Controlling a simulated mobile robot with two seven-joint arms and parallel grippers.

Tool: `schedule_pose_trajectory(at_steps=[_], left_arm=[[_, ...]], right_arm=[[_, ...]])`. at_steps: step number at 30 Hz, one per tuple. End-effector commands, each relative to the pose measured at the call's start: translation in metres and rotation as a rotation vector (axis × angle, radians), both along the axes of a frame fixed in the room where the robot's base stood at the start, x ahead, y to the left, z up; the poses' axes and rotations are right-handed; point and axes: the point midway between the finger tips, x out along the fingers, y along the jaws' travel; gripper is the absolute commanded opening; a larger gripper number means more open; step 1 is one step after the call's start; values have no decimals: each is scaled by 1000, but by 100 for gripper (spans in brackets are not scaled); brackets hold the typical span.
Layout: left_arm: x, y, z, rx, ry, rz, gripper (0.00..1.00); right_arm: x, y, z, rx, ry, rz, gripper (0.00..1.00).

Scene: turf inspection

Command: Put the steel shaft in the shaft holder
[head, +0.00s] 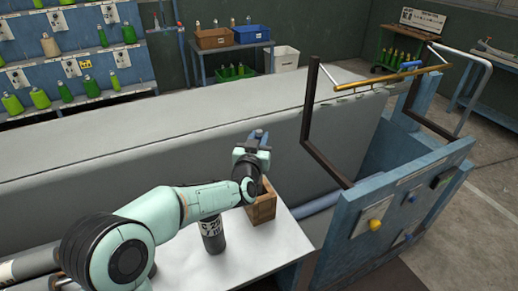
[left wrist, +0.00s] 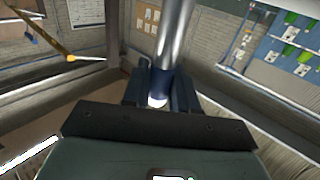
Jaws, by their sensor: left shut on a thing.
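My left gripper (head: 258,138) is above the wooden box (head: 262,207) on the pale bench top. In the left wrist view, my left gripper (left wrist: 160,92) is shut on the steel shaft (left wrist: 177,35), a shiny silver rod with a dark blue band near its whitish end. The shaft runs from between the fingers to the top edge of that view. In the head view I cannot make out the shaft clearly at the hand. The wooden box may be the shaft holder; its inside is mostly hidden by my wrist. My right gripper is not in view.
A dark labelled cylinder (head: 212,235) stands on the bench top (head: 250,255), left of the box. A long grey covered bed (head: 190,150) lies behind the arm. A dark upright frame with a brass bar (head: 393,78) and blue panels (head: 400,210) stand at right.

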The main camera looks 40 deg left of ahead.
Motion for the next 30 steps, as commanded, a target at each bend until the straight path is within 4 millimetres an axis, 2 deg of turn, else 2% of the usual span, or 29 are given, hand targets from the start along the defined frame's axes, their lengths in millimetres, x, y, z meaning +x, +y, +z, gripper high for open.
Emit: schedule_pose_trajectory(at_steps=[1,4,18,19,21,30], left_arm=[[0,0,-11,0,2,1,0],[0,0,-22,0,-1,1,0],[0,0,-28,2,-4,1,0],[0,0,-30,0,0,0,30],[0,0,-29,0,0,0,53],[0,0,-28,0,0,0,53]], right_arm=[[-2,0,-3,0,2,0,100],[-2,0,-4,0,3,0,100],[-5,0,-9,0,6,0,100],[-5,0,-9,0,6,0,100],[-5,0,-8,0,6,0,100],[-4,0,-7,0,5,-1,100]])
